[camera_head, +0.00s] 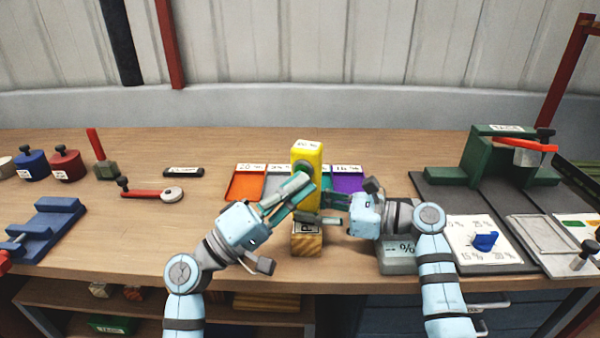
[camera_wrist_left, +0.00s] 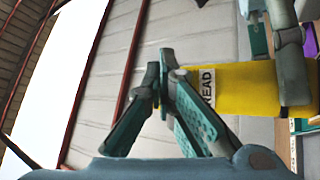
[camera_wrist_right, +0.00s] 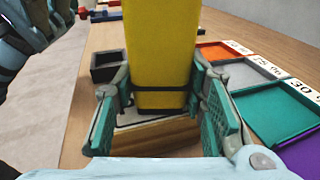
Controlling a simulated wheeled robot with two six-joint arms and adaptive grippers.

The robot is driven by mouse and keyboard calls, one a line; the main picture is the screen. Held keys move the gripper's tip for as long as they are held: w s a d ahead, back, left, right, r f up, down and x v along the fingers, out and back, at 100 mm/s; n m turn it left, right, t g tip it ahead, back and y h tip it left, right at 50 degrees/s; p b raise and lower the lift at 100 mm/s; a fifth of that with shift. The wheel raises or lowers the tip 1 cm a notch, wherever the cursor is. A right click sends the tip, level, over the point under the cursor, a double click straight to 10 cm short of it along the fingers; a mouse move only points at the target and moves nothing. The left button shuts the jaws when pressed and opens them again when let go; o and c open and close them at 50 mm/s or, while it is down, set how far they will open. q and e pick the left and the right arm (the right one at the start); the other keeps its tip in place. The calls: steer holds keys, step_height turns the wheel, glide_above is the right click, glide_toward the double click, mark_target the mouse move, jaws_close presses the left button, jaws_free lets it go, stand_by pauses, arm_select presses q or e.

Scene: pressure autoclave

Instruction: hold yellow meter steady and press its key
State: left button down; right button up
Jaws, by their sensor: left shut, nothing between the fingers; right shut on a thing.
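The yellow meter (camera_head: 307,152) stands upright at the middle of the bench, by a wooden block (camera_head: 306,244). My right gripper (camera_head: 326,206) is shut on its lower part from the right; in the right wrist view the fingers sit on either side of the meter (camera_wrist_right: 165,50). My left gripper (camera_head: 304,184) is shut and empty in front of the meter's face. In the left wrist view its closed tips (camera_wrist_left: 162,78) are beside the READ label (camera_wrist_left: 208,87) on the meter. The key is not clearly visible, and I cannot tell whether the tips touch it.
An orange tray (camera_head: 245,186) and a purple tray (camera_head: 348,183) flank the meter behind my grippers. A grey box with a % sign (camera_head: 398,263) lies under my right arm. A green stand (camera_head: 493,150) is at right. The bench left of my left arm has free room.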

steer(key=shift+c, duration=0.2)
arm_select(q)
steer(key=shift+s+a, duration=0.3)
steer(key=shift+s, duration=0.55)
steer(key=shift+s, duration=0.1)
steer(key=shift+s+a, duration=0.25)
steer(key=shift+s, duration=0.5)
steer(key=shift+s+a, duration=0.2)
steer(key=shift+s, duration=0.6)
steer(key=shift+s+a, duration=0.25)
steer(key=shift+s, duration=0.5)
arm_select(e)
steer(key=o, duration=1)
steer(key=shift+c, duration=0.2)
